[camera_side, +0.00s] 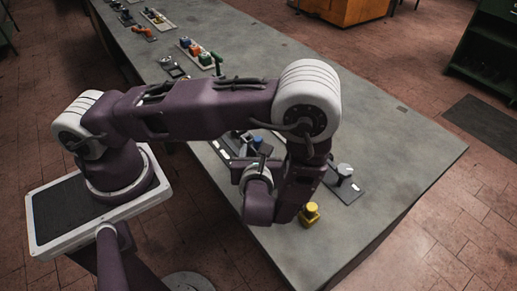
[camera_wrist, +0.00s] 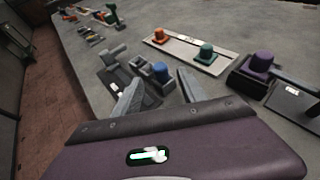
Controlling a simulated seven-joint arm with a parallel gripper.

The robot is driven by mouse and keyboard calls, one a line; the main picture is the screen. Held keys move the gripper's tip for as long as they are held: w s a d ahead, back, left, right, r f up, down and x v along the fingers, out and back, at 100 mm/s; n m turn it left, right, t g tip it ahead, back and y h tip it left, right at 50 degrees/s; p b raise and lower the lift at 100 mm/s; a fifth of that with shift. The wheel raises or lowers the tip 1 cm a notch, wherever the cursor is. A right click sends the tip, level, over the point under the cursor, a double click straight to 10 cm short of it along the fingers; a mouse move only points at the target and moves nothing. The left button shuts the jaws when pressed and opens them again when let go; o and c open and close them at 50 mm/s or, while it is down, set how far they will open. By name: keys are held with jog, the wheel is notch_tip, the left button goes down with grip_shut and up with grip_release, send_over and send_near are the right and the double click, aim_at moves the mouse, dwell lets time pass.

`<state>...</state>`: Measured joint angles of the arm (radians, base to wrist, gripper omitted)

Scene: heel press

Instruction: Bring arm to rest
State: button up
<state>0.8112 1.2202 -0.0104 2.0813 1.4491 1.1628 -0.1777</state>
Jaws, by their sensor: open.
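In the wrist view the two fingers of my gripper (camera_wrist: 160,78) stand apart with nothing held between them. A blue round-topped button (camera_wrist: 161,71) on a dark device shows between the fingers; I cannot tell how far below them it is. In the side view my arm is bent over the grey bench (camera_side: 400,136), its wrist low over the bench's near part. There the fingers are mostly hidden behind my wrist.
The bench's right part is clear.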

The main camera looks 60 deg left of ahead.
jog(key=s+a+r+n+g+h, duration=0.1)
jog(key=s+a+r+n+g, duration=0.1)
jog(key=s+r+n+g, duration=0.4)
jog(key=s+a+r+n+g+h, duration=0.1)
jog(key=s+a+r+n, duration=0.1)
jog(key=r+n, duration=0.7)
jog(key=s+d+r+n+t+h, duration=0.2)
jog(key=s+d+r+n+h, duration=0.1)
jog(key=s+r+n+h, duration=0.1)
jog(key=s+d+r+n+t+h, duration=0.2)
jog(key=s+d+r+n+h, duration=0.1)
jog(key=r+n, duration=0.3)
notch_tip(320, 180, up, 3)
jog(key=shift+s+d+f+t+h, duration=0.2)
jog(key=shift+s+t+h, duration=0.25)
jog(key=shift+h, duration=0.45)
jog(key=shift+c, duration=0.4)
